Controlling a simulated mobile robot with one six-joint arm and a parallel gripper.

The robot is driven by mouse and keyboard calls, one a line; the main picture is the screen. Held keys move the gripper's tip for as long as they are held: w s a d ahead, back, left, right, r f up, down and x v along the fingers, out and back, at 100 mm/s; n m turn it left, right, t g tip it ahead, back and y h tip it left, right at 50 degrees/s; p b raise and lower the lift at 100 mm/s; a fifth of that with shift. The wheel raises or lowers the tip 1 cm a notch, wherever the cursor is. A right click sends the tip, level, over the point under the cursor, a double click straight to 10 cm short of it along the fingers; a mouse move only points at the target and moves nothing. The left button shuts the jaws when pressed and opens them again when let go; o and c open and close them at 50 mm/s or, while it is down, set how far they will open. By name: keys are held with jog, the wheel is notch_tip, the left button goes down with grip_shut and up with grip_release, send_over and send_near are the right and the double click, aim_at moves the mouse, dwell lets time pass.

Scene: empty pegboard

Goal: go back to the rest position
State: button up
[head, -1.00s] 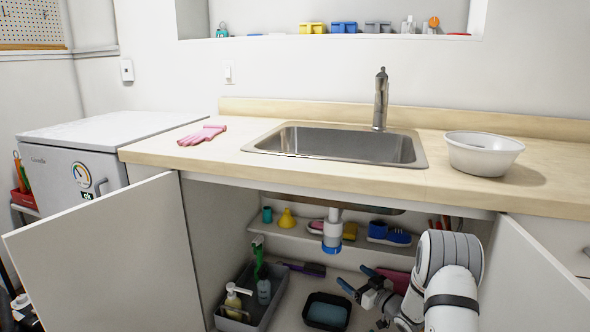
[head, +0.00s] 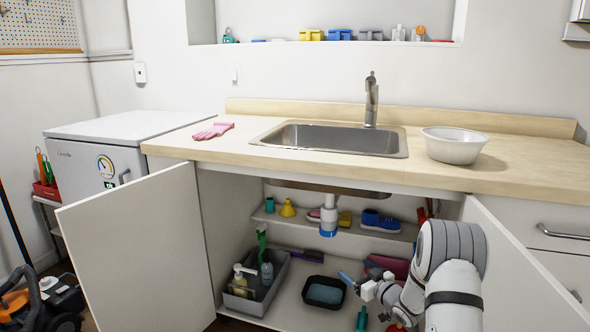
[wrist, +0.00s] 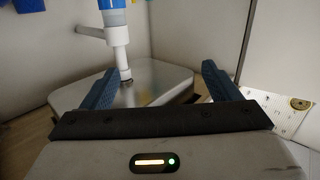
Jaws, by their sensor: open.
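My gripper (head: 358,277) is low in the open sink cabinet in the head view, in front of the lower shelf space and right of the black tray (head: 325,292). Its two blue fingers stand wide apart in the wrist view (wrist: 160,85), with nothing between them. My grey and white arm reaches in from the lower right and hides part of the cabinet's right side. The white and blue drain pipe (head: 328,214) hangs behind and above the gripper; a white and blue pipe also shows beyond the fingers in the wrist view (wrist: 112,20).
Open doors flank the cabinet at left (head: 135,255) and right (head: 525,265). A grey caddy (head: 256,282) with bottles stands inside at left. The shelf (head: 290,220) holds a yellow funnel and blue shoe. The counter (head: 215,150) overhangs above, bearing a white bowl (head: 455,146).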

jog(key=s+d+r+m+g+h+p, duration=0.1)
jog(key=s+r+h+p, duration=0.3)
jog(key=r, duration=0.6)
jog(key=s+r+m+g+h+p, duration=0.25)
jog(key=r+p, duration=0.35)
jog(key=r, duration=0.3)
jog(key=s+d+r+m+h+p, duration=0.15)
jog(key=s+r+p, duration=0.25)
jog(key=r, duration=0.6)
jog(key=s+a+r+g+p, duration=0.2)
jog(key=s+r+g+p, duration=0.1)
jog(key=s, duration=0.8)
jog(key=s+a+r+m+g+p, duration=0.1)
jog(key=s+a+r+g+p, duration=0.1)
jog(key=s+r+p, duration=0.4)
jog(key=s+a+r+g+p, duration=0.3)
jog(key=s+r, duration=0.3)
jog(key=s, duration=1)
jog(key=shift+s+g+p, duration=0.15)
jog(key=shift+g+p, duration=0.2)
jog(key=shift+p, duration=0.55)
